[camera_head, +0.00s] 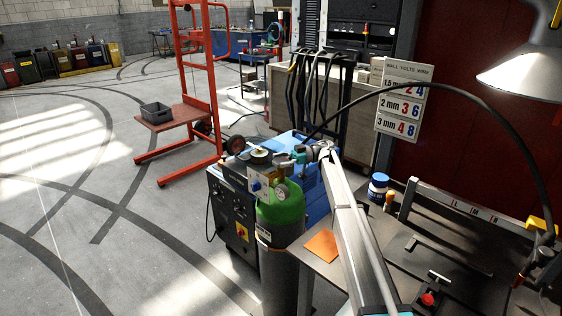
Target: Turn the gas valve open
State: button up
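A gas cylinder (282,212) with a green top and grey body stands upright in the middle of the view. A small round gauge (280,190) sits at its top, with a white plate with a blue mark (258,185) beside it. The valve handle cannot be clearly made out among these small fittings. My arm reaches up from the bottom right and bends left at its far end. My gripper (281,160) is above and behind the cylinder top in the picture, small and dark. Its fingers are too small to tell open from shut, and contact with the fittings cannot be told.
A dark welding machine (229,215) stands left of the cylinder. A metal bench (405,265) at the right holds an orange sheet (322,246) and a blue-white tub (378,187). A black cable (480,97) arches overhead. A red lift frame (187,100) stands farther left; floor there is open.

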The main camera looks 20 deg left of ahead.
jog(key=shift+o, duration=0.6)
jog(key=v, duration=0.7)
jog(key=shift+d, duration=0.2)
dwell(0.3)
